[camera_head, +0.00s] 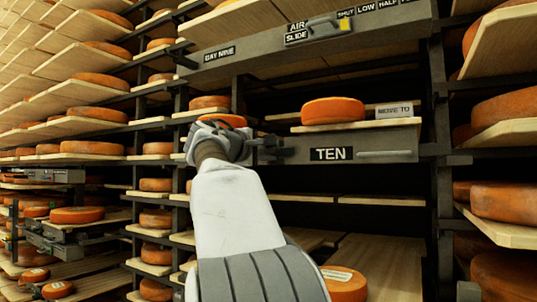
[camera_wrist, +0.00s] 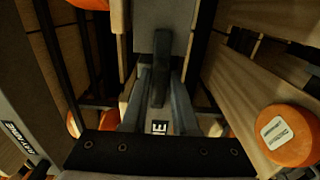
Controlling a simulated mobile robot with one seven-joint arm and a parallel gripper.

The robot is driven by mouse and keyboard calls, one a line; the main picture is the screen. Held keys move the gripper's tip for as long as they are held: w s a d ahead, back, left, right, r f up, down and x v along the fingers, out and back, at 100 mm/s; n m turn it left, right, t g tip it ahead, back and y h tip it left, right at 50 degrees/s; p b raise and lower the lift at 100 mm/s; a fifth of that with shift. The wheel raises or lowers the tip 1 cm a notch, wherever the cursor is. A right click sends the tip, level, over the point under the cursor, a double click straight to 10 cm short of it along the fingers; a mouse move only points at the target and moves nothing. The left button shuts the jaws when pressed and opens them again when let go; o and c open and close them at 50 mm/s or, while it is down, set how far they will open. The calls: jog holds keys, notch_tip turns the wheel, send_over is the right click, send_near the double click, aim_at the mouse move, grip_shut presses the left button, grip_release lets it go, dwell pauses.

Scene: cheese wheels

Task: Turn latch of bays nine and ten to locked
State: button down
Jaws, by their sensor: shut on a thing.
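The bay nine front (camera_head: 300,42) is a grey panel at the top of the head view. The bay ten front (camera_head: 375,143) is a grey panel below it, with a bar handle and a "TEN" label. A dark latch (camera_head: 268,148) sits at the left end of the bay ten front, partly hidden by my gripper (camera_head: 245,142). In the wrist view my gripper (camera_wrist: 160,95) is shut on the latch's dark bar (camera_wrist: 161,60), which lies between the two fingers. Locked or unlocked markings are not readable, so I cannot tell the latch's setting.
An orange cheese wheel (camera_head: 333,111) stands on a board above bay ten, beside a "MOVE TO" tag (camera_head: 394,110). An air slide lever (camera_head: 318,27) is on the bay nine front. A labelled wheel (camera_head: 344,284) lies low in front. Dark posts (camera_head: 441,120) and loaded shelves flank both sides.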

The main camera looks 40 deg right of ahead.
dwell(0.4)
jog(key=c, duration=0.8)
grip_release()
jog(key=shift+o, duration=0.2)
jog(key=shift+a, duration=0.1)
jog(key=b+v, duration=0.3)
jog(key=v, duration=1.4)
jog(key=shift+s+a+f, duration=0.1)
jog(key=shift+s+f, duration=0.05)
jog(key=s+a+f+y+p, duration=0.15)
jog(key=f+y, duration=0.25)
jog(key=f, duration=0.5)
jog(key=s+a+f+y+p, duration=0.1)
jog(key=s+f+y+p, duration=0.2)
jog(key=f, duration=0.6)
jog(key=s+a+f+m+y, duration=0.1)
jog(key=s+a+f+y, duration=0.2)
jog(key=f, duration=0.4)
jog(key=s+a+f+m+y+p, duration=0.1)
jog(key=s+a+f+m+y, duration=0.1)
jog(key=s+a+f, duration=0.3)
jog(key=s+a+f+m+g+y+p, duration=0.1)
jog(key=s+a+f+y, duration=0.3)
jog(key=s+f, duration=0.3)
notch_tip(320, 180, down, 2)
jog(key=shift+a+f+y, duration=0.2)
jog(key=shift+a+y, duration=0.1)
jog(key=shift+a, duration=0.25)
